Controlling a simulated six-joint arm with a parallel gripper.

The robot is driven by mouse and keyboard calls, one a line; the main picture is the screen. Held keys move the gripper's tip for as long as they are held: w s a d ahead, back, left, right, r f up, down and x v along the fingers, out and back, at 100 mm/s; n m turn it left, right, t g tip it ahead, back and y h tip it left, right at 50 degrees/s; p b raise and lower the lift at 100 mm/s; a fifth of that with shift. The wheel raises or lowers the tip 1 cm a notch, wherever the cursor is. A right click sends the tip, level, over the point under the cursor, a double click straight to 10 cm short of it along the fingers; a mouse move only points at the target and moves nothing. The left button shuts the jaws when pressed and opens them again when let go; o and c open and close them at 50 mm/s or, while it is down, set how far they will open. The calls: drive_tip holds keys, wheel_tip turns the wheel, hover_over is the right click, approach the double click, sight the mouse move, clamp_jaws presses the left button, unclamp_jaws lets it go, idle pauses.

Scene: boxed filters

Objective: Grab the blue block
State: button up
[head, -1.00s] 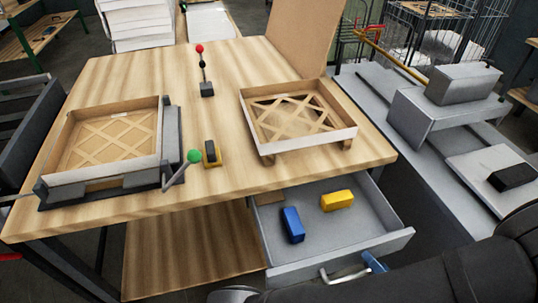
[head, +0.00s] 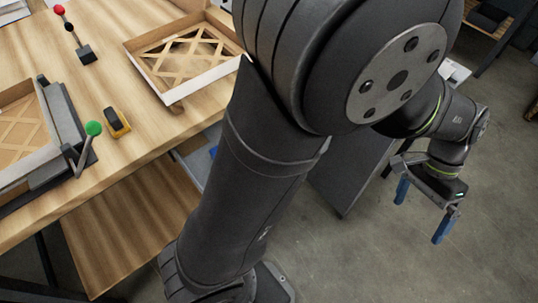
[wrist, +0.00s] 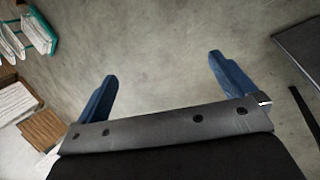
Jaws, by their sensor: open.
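My gripper (head: 424,208) is open and empty, with its two blue fingers apart, on the right side of the head view over the grey floor. The wrist view shows the same open gripper (wrist: 161,68) with only bare floor between its fingers. In the head view my arm covers most of the open drawer (head: 190,168) below the table. A small blue patch (head: 213,152) shows in the drawer at the arm's edge, apparently part of the blue block. The rest of the block is hidden. The gripper is far to the right of the drawer.
A grey panel (head: 345,185) stands between the drawer and my gripper. Floor around the gripper is clear.

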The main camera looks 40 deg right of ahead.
drive_tip(key=w+d+r+n+g+h, duration=0.3)
drive_tip(key=w+d+r+h, duration=0.15)
drive_tip(key=w+r, duration=0.25)
drive_tip(key=w+a+n+t+h, duration=0.1)
drive_tip(key=w+a, duration=0.2)
drive_tip(key=w, duration=0.7)
drive_tip(key=w+a+h, duration=0.1)
drive_tip(key=w+a, duration=0.2)
drive_tip(key=w, duration=0.7)
drive_tip(key=w+a+t+h, duration=0.2)
drive_tip(key=w+a+t, duration=0.1)
drive_tip(key=w+a, duration=1.05)
drive_tip(key=w+a+f+n+t, duration=0.1)
drive_tip(key=w+a+f+t, duration=0.15)
drive_tip(key=a, duration=1.15)
drive_tip(key=x, duration=1.1)
drive_tip(key=shift+w+d, duration=0.25)
drive_tip(key=shift+s+d+x, duration=0.1)
drive_tip(key=shift+d+x, duration=0.05)
drive_tip(key=shift+x, duration=0.85)
drive_tip(key=shift+s+d+x, duration=0.15)
drive_tip(key=shift+x, duration=0.85)
drive_tip(key=shift+d+f, duration=0.25)
drive_tip(key=shift+f, duration=0.3)
